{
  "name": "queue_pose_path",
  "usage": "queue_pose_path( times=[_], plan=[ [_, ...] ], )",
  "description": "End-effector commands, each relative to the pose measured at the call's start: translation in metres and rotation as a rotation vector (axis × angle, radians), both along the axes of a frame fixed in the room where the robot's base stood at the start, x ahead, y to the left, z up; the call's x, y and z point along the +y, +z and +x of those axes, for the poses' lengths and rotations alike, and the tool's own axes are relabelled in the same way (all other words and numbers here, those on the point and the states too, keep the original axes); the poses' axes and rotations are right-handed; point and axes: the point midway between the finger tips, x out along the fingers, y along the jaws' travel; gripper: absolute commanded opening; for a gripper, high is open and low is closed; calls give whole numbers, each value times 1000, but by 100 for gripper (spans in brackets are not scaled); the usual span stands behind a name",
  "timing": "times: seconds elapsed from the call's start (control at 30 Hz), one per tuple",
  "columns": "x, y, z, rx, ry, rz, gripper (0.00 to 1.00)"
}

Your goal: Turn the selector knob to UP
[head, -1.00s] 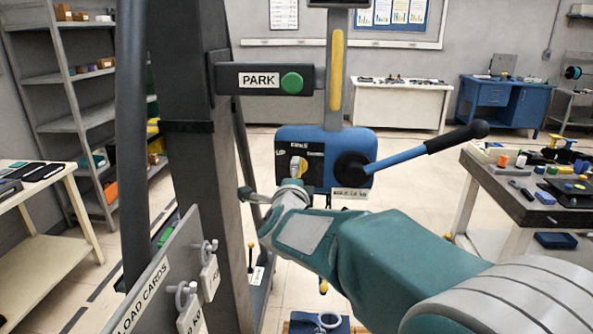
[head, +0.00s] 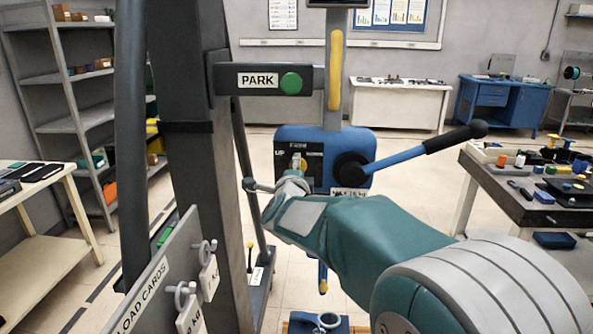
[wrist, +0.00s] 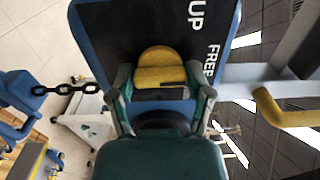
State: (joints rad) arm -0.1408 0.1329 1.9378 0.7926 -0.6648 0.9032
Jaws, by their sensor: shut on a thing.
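The selector knob (head: 298,160) is yellow and sits on a black plate on the blue control box (head: 322,136). The UP label is to its upper left in the head view, and a blurred label is above it. In the wrist view the yellow knob (wrist: 160,68) lies between my two fingers, with the UP and FREE labels on the black plate beyond. My gripper (wrist: 160,78) is shut on the knob, one finger at each side. In the head view my gripper (head: 292,178) covers the lower part of the plate. The knob's exact pointing direction is unclear.
A blue lever (head: 425,148) with a black grip sticks out right of the knob. A dark post (head: 190,180) and a load-card board (head: 165,280) stand to the left. A PARK arm with a green button (head: 291,82) is above. A cluttered bench (head: 520,200) is at right.

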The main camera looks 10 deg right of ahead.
Motion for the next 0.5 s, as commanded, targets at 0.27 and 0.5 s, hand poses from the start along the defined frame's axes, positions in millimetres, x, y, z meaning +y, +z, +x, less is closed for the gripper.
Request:
queue_pose_path(
  times=[0.27,0.5],
  plan=[
    [0,-3,0,28,0,-63,18],
    [0,-4,0,79,0,-218,18]
  ],
)
